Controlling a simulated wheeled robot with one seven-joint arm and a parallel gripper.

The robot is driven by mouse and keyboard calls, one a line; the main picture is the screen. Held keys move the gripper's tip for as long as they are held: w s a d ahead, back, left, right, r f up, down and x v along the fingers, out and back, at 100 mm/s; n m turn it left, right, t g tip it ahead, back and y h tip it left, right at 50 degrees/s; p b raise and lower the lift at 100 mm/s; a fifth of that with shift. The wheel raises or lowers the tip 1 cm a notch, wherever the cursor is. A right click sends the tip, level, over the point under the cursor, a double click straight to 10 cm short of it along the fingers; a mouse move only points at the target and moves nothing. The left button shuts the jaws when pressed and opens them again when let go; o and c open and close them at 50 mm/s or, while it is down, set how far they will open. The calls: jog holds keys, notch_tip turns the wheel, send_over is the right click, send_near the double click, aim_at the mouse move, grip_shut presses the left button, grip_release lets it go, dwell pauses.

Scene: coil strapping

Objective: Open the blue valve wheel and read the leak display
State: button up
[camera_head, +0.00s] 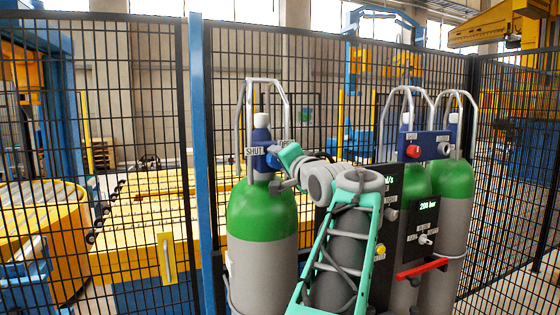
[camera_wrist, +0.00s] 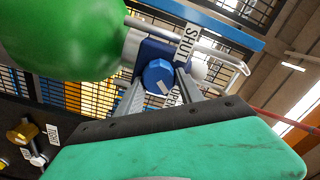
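The blue valve wheel (camera_wrist: 158,76) sits on a dark blue valve block on the neck of a green-topped cylinder (camera_head: 262,210). A white mark shows on the wheel's face. White labels stand beside it; SHUT (camera_wrist: 187,42) reads clearly and OPEN is partly covered by a finger. My gripper (camera_wrist: 160,82) has its fingers apart, one on each side of the wheel, with no clear contact visible. In the head view my mint gripper (camera_head: 280,157) is at the valve block and hides part of it. The leak display (camera_head: 388,174), in ml/s, is partly hidden by my arm.
A dark panel (camera_head: 412,235) carries a 204 bar display (camera_head: 428,205), knobs and a red handle (camera_head: 421,268). More green-topped cylinders (camera_head: 452,180) with metal guards stand at right. A mesh fence (camera_head: 120,150) runs behind, with a blue post (camera_head: 200,150).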

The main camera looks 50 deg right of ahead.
jog(key=o, duration=0.4)
jog(key=shift+c, duration=0.2)
jog(key=b+v, duration=0.2)
jog(key=v, duration=0.5)
jog(key=shift+s+a+b, duration=0.25)
jog(key=shift+s+b, duration=0.05)
jog(key=shift+b, duration=0.05)
